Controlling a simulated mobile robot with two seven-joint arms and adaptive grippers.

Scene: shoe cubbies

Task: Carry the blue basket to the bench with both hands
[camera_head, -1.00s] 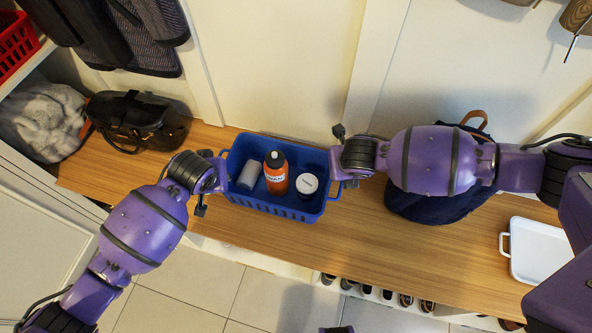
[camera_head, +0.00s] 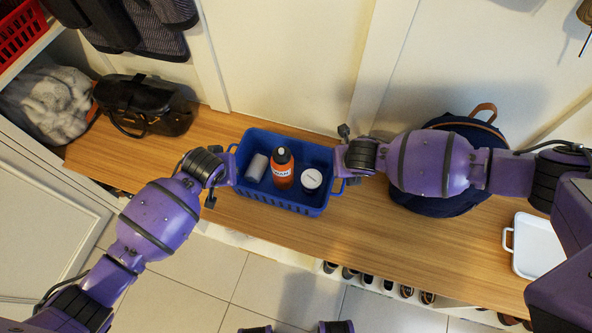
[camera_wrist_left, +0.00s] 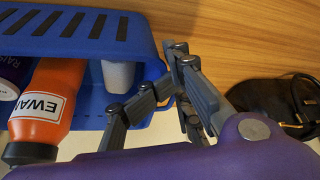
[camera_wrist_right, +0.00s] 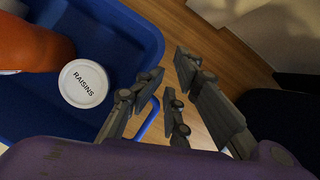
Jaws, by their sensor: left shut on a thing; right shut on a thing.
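The blue basket (camera_head: 262,201) is over the wooden bench (camera_head: 420,262), roughly level. I cannot tell whether it touches the wood. It holds an orange bottle (camera_head: 282,172) labelled EWAN, a white-lidded raisins tub (camera_head: 312,179) and a pale grey cylinder (camera_head: 257,167). My left gripper (camera_head: 229,166) is shut on the handle at its left end. In the left wrist view, its fingers (camera_wrist_left: 160,88) are beside the basket wall (camera_wrist_left: 145,42). My right gripper (camera_head: 343,166) is shut on the right-end handle, which partly shows in the right wrist view (camera_wrist_right: 150,118).
A black bag (camera_head: 150,105) and a grey furry item (camera_head: 50,100) are at the left. A navy backpack (camera_head: 440,205) sits on the bench behind my right arm. A white tray (camera_head: 535,245) lies at the right. Shoes (camera_head: 367,280) are under the bench; bench front is bare.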

